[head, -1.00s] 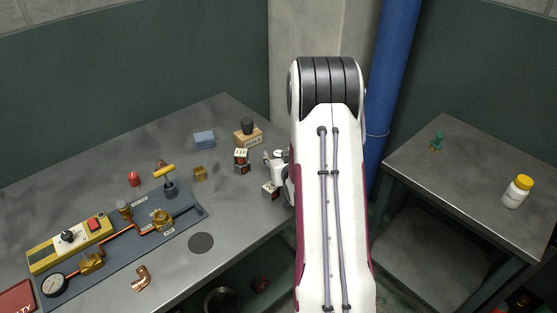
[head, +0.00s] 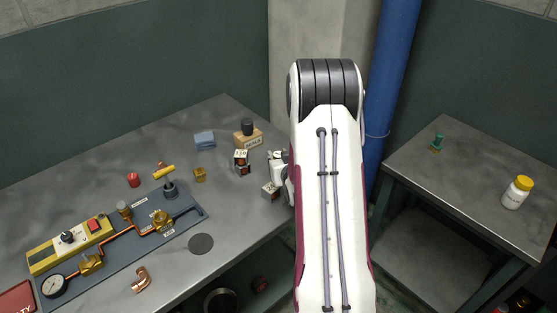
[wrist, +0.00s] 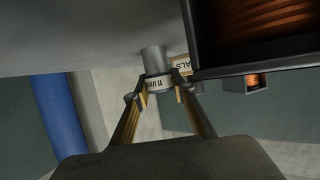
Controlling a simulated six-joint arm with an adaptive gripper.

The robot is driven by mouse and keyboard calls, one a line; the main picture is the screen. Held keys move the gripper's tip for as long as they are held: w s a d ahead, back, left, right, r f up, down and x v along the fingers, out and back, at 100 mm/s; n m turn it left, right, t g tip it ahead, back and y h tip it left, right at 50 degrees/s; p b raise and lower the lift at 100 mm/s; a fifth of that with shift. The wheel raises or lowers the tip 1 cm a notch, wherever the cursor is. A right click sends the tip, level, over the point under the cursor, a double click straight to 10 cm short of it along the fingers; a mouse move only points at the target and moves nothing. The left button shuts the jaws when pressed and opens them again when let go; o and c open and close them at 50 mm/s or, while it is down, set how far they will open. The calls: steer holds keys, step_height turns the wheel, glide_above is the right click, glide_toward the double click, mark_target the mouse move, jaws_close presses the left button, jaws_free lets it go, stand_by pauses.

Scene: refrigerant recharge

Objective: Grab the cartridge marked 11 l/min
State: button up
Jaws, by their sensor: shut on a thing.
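The cartridge (wrist: 154,60) is a grey cylinder with a white band that reads "11 l/min" in the wrist view. It stands between the fingertips of my gripper (wrist: 159,86), which is shut on its banded end. In the wrist view the picture is upside down, with the grey table top above. In the head view only a white part of my wrist shows beside my arm, near small dark blocks with pale labels (head: 241,158). My fingertips and the cartridge cannot be made out there.
A tan block marked "SEALS" (wrist: 181,65) is close behind the cartridge in the wrist view. A dark box with copper coils (wrist: 255,35) looms beside it. A blue-grey block (head: 204,139) and the gauge panel (head: 115,262) lie on the table (head: 60,200).

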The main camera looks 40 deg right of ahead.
mark_target(279, 154)
steer(key=shift+r, duration=0.15)
steer(key=shift+r, duration=4.9)
